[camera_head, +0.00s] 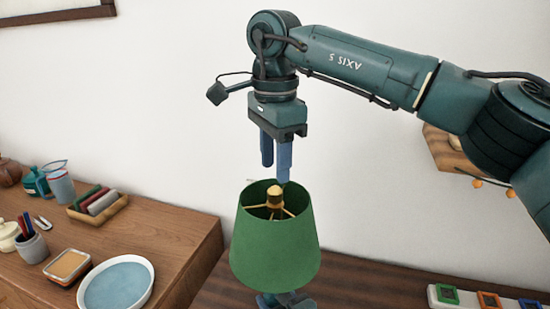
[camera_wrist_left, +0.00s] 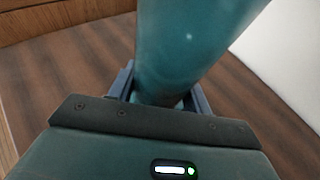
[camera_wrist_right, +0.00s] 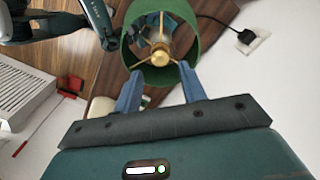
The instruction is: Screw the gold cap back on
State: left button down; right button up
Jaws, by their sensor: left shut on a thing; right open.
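The gold cap (camera_head: 275,194) sits at the centre of the gold spokes in the open top of the green lampshade (camera_head: 275,250). It also shows in the right wrist view (camera_wrist_right: 160,56). I cannot tell how tightly it is seated. My right gripper (camera_head: 276,174) is open and empty, pointing down just above the cap, its fingertips apart from it. My left gripper (camera_wrist_left: 160,98) is shut on the teal lamp body (camera_wrist_left: 190,45) in the left wrist view. In the head view the shade hides most of that body and of the left gripper.
A side table at left holds a blue plate (camera_head: 116,286), a pen cup (camera_head: 31,246) and a wooden tray (camera_head: 98,210). A white case with coloured squares (camera_head: 488,298) lies at the lower right. In the right wrist view a cord runs to a wall socket (camera_wrist_right: 248,38).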

aim_at(275, 188)
jog(key=shift+f, duration=2.7)
jog(key=shift+c, duration=0.2)
grip_shut()
jog(key=m, duration=0.9)
jog(key=shift+m, duration=0.4)
jog(key=m, duration=0.8)
jog(key=shift+o, duration=1)
grip_release()
